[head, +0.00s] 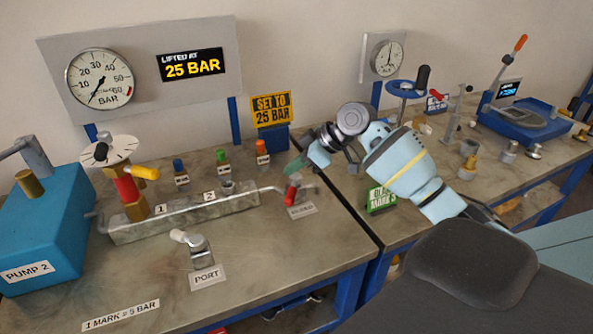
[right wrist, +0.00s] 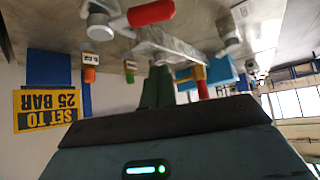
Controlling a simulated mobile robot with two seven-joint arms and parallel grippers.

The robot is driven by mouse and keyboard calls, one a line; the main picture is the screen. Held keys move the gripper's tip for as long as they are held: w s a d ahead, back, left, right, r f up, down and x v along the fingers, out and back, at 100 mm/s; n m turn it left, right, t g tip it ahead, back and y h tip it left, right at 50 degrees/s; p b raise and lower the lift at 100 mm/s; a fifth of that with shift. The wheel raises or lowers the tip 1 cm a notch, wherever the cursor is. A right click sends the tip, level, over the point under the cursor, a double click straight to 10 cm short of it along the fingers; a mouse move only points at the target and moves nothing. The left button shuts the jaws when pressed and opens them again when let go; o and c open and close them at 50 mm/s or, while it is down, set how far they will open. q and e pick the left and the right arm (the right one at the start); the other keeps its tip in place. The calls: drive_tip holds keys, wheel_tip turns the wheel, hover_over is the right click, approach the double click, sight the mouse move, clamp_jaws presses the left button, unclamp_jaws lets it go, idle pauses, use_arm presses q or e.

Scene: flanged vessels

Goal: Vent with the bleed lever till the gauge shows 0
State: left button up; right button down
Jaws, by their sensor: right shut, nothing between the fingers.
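The bleed lever (head: 290,194) has a red grip and stands at the right end of the grey manifold (head: 190,212), by a small label. It also shows as a red grip (right wrist: 151,12) at the top of the right wrist view. My right gripper (head: 296,167) is shut and empty, just above and beside the lever; I cannot tell whether it touches it. Its dark green fingers (right wrist: 158,86) show together in the right wrist view. The round gauge (head: 99,78) on the left panel has its needle pointing down-left, near 0. My left gripper is not in view.
A display (head: 191,65) reads "LIFTED AT 25 BAR". A yellow sign (head: 271,109) says "SET TO 25 BAR". The blue pump (head: 45,240), a relief valve with a white dial (head: 109,151) and a port fitting (head: 197,250) stand left.

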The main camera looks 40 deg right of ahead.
sight(288, 192)
drive_tip(key=f, duration=0.2)
drive_tip(key=w+a+f, duration=0.1)
drive_tip(key=f, duration=0.1)
drive_tip(key=f+p, duration=0.1)
drive_tip(key=f, duration=0.1)
drive_tip(key=shift+w+a+f, duration=0.2)
drive_tip(key=shift+w+a, duration=0.05)
drive_tip(key=shift+w, duration=0.05)
drive_tip(key=shift+s+d+f, duration=0.1)
drive_tip(key=shift+s+f, duration=0.05)
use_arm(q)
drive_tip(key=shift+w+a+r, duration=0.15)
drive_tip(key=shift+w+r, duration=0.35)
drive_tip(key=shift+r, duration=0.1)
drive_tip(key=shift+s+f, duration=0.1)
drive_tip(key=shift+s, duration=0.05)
use_arm(e)
drive_tip(key=shift+f, duration=0.1)
